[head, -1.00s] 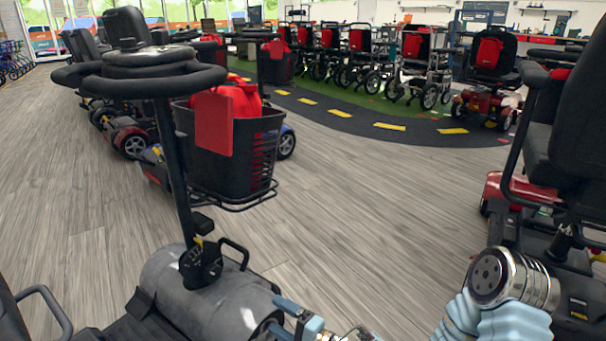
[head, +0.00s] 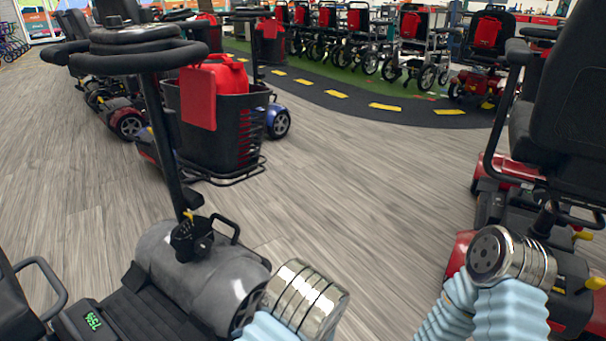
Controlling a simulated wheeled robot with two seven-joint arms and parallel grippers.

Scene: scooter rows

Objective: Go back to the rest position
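Neither of my grippers shows in the head view. A silver joint (head: 305,300) of my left arm and a silver joint (head: 510,255) of my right arm, both with light blue sleeves, rise from the bottom edge. The nearest scooter (head: 195,275) has a grey rounded front body and a black tiller with a looped handlebar. A small green-lit display (head: 92,321) shows at its lower left. My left arm's joint overlaps the scooter's right side in the picture; whether they touch cannot be told.
A black basket (head: 245,140) with a red bag stands just beyond the nearest scooter. A red scooter with a black seat (head: 565,110) is close on the right. Grey wood floor (head: 350,190) is open between them. Several wheelchairs and scooters line the back.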

